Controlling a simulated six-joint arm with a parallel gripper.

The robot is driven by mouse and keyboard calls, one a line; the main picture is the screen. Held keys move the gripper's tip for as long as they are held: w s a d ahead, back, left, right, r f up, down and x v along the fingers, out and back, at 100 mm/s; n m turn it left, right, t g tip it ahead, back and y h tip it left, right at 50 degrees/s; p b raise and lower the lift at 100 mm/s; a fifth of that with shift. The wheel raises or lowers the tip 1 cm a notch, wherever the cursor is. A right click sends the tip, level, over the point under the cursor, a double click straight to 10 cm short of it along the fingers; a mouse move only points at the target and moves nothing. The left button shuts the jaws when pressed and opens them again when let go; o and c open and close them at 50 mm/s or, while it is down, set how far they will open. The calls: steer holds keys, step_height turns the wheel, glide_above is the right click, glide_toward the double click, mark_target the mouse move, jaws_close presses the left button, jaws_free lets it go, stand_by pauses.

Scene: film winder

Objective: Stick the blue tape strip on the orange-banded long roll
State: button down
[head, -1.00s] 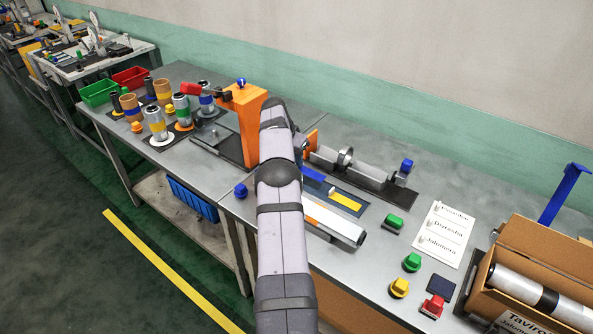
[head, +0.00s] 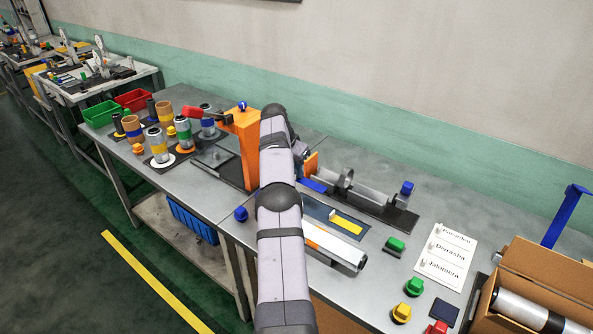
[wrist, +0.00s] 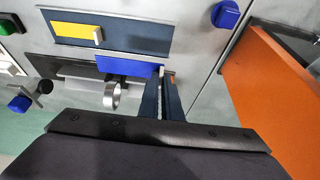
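The blue tape strip (head: 312,185) is held above the bench beside the dark blue mat (head: 318,209). In the wrist view the strip (wrist: 122,66) extends left from my gripper (wrist: 163,80), whose fingers are closed on its pale end tab. In the head view my arm hides the gripper. The orange-banded long roll (head: 338,247) lies in front of the mat. It is silver-white, its orange band (head: 311,234) is close beside my arm, and the arm hides its left end. The roll does not show in the wrist view.
A yellow strip (head: 346,223) lies on the mat. Behind it is a grey shaft with a metal ring (head: 345,179). An orange upright block (head: 244,145) stands left of my arm. Coloured knobs, a label card (head: 446,252) and a cardboard box (head: 525,267) are at the right.

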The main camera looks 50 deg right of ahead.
mark_target(317, 186)
steer(key=shift+s, duration=0.1)
stand_by(0.3)
steer(key=shift+s+d+r+n+t+p, duration=0.15)
steer(key=shift+s+n+t+p, duration=0.25)
steer(key=shift+s+n, duration=0.3)
steer(key=s+n+p, duration=0.1)
steer(key=s+n, duration=0.1)
steer(key=s+n+t+p, duration=0.1)
steer(key=s+n, duration=0.1)
steer(key=shift+s+n+t, duration=0.3)
steer(key=shift+s+n, duration=0.05)
steer(key=shift+n, duration=0.05)
steer(key=s+n, duration=0.1)
steer(key=s+n+y+p, duration=0.1)
steer(key=shift+s+a+n+t, duration=0.2)
steer(key=shift+a+n+t, duration=0.1)
steer(key=shift+t, duration=0.1)
steer(key=s+a+r+n+g+y+p, duration=0.1)
steer(key=s+a+n+y+p, duration=0.3)
steer(key=s+n, duration=0.6)
steer(key=s+a+r+n+g+y+p, duration=0.2)
steer(key=s+a+n+p, duration=0.5)
steer(key=n, duration=1)
steer(key=s+r+y, duration=0.1)
steer(key=s+y, duration=0.1)
steer(key=shift+s+a+r, duration=0.35)
steer(key=shift+s, duration=0.05)
steer(key=shift+f, duration=0.15)
steer(key=shift+f+b, duration=1.9)
steer(key=shift+f, duration=0.85)
